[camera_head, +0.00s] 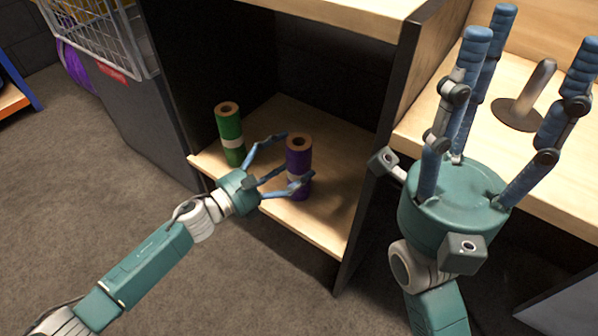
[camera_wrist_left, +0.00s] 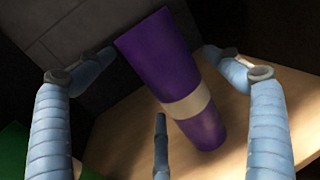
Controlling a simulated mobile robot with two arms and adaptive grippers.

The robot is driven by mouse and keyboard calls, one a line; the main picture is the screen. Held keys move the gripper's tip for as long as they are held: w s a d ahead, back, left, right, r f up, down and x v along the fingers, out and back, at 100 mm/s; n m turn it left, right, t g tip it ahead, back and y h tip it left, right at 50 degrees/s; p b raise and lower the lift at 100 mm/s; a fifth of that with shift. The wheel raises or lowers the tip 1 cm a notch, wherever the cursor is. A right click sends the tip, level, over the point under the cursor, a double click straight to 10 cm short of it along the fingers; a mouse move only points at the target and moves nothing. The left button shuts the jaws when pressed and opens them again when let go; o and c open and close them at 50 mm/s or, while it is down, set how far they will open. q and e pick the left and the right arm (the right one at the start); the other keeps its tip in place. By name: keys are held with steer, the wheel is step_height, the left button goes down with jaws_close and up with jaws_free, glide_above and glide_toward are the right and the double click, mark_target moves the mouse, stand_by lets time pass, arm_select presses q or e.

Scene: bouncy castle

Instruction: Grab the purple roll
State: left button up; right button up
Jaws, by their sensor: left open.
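The purple roll (camera_head: 298,157) stands upright on the lower wooden shelf of a dark cabinet, with a pale band around its middle. My left gripper (camera_head: 287,160) is open, with its fingers spread around the roll. In the left wrist view the purple roll (camera_wrist_left: 165,62) appears tilted between the spread fingers, and no finger is clearly seen pressing on it. My right gripper (camera_head: 530,75) is in the right foreground, fingers pointing up and spread apart, with nothing seen between them.
A green roll (camera_head: 230,135) stands left of the purple one on the shelf (camera_head: 331,150). The cabinet's dark side panel (camera_head: 385,140) is to the right. A wooden counter (camera_head: 415,125) carries a peg on a round base (camera_head: 520,113). A wire basket (camera_head: 95,35) is at upper left.

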arm_select(q)
steer(key=shift+x, duration=0.85)
steer(key=shift+r, duration=0.1)
steer(key=c, duration=1.7)
